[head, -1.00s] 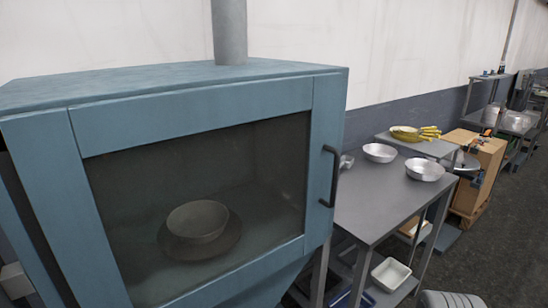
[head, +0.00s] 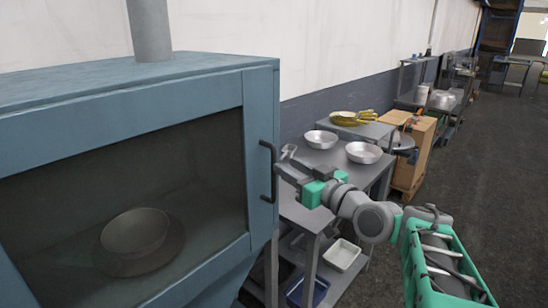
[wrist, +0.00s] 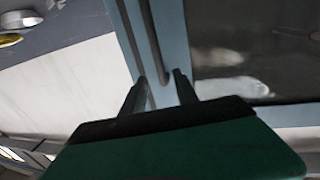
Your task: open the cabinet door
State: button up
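The blue cabinet (head: 262,100) fills the left of the head view. Its glazed door (head: 120,190) looks closed. The dark upright handle (head: 275,188) is on the door's right edge. My gripper (head: 285,165) is at the handle's right side, near its upper half. In the wrist view my gripper (wrist: 159,85) shows two fingers spread apart, with the dark handle bar (wrist: 155,50) running down toward the gap between them. The fingers do not look closed on it; contact is unclear. A bowl on a plate (head: 135,232) shows behind the glass.
A grey metal table (head: 310,212) with two metal bowls (head: 364,152) stands right of the cabinet, below and behind my arm. A white tray (head: 342,255) is on its lower shelf. A cardboard box (head: 412,160) stands farther back. Dark floor at the right is open.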

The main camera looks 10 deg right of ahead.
jog(key=p+x, duration=0.2)
jog(key=x, duration=0.4)
jog(key=shift+w+a, duration=0.2)
jog(key=shift+w, duration=0.1)
jog(key=shift+c, duration=0.3)
grip_shut()
dwell(0.6)
